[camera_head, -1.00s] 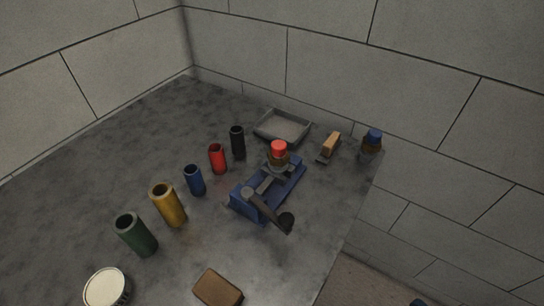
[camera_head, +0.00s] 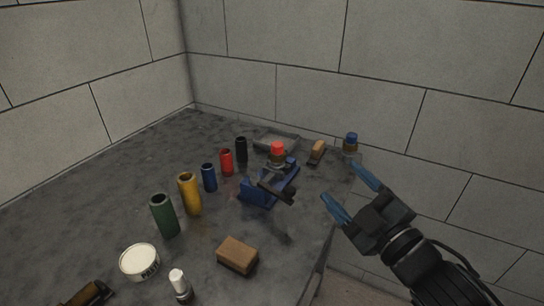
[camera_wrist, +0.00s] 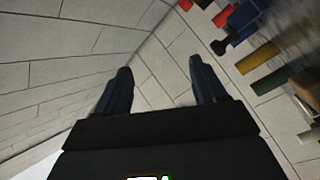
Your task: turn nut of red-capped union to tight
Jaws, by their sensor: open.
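The red-capped union (camera_head: 278,154) stands upright at the blue vise (camera_head: 268,186) on the grey bench, with a brownish nut band below its red cap. Whether the vise jaws touch it is too small to tell. My gripper (camera_head: 350,187) is open and empty, to the right of the vise and apart from it, near the bench's right edge. In the wrist view my gripper's two blue fingers (camera_wrist: 160,88) are spread, with wall behind them. The blue vise (camera_wrist: 243,20) shows at the top right there.
Several coloured cylinders, such as the green one (camera_head: 165,216), line the left. A brown block (camera_head: 237,255) and a white-lidded tin (camera_head: 139,261) lie in front.

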